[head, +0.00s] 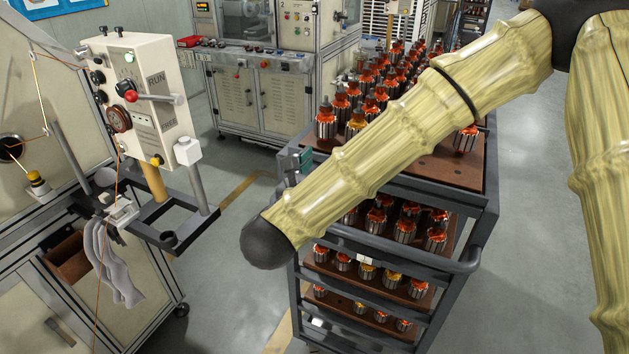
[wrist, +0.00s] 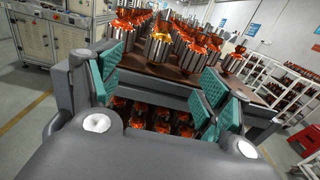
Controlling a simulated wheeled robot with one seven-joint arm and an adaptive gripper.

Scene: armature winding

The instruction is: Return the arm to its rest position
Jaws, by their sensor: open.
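My gripper (wrist: 165,82) is open in the wrist view, its teal-padded fingers spread wide with nothing held between them. Beyond and below the fingers are the dark cart (wrist: 180,80) and its armatures (wrist: 160,45) with orange windings. In the head view my bamboo-textured arm reaches down and left across the cart (head: 478,215). Only a small teal part of my gripper (head: 304,160) shows there, beside the cart's left edge; the rest is hidden behind the arm. Armatures (head: 326,122) stand in rows on the cart's top board, partly covered by my arm.
The winding machine's control box (head: 140,90) and bracket (head: 165,225) stand at left. A grey cabinet (head: 255,100) is at the back. The cart's lower shelves hold more armatures (head: 405,230). Floor is clear between machine and cart and right of the cart.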

